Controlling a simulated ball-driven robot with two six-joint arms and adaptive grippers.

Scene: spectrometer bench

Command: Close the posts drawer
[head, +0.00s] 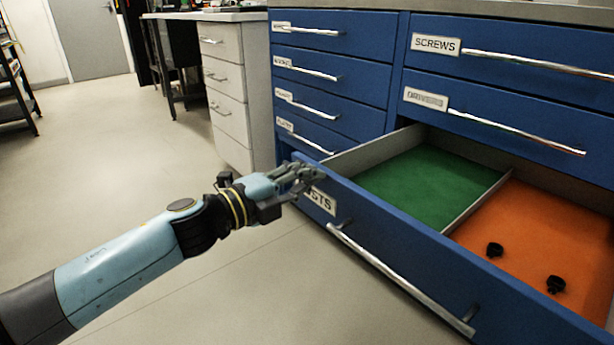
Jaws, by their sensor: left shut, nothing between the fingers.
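The posts drawer (490,284) is blue and stands pulled out from the cabinet. Its label (321,200) is partly covered by my left gripper, with the letters "STS" showing. A long silver handle (395,277) runs along its front. Inside are a green section (425,180) and an orange section (540,240), split by a grey divider. My left gripper (312,172) is shut and empty at the left end of the drawer front, by its top edge. I cannot tell whether it touches the drawer. My right gripper is not in view.
The screws drawer (510,48) and the other blue drawers are shut. A grey drawer unit (228,85) stands behind at left. The floor (90,185) at left is clear.

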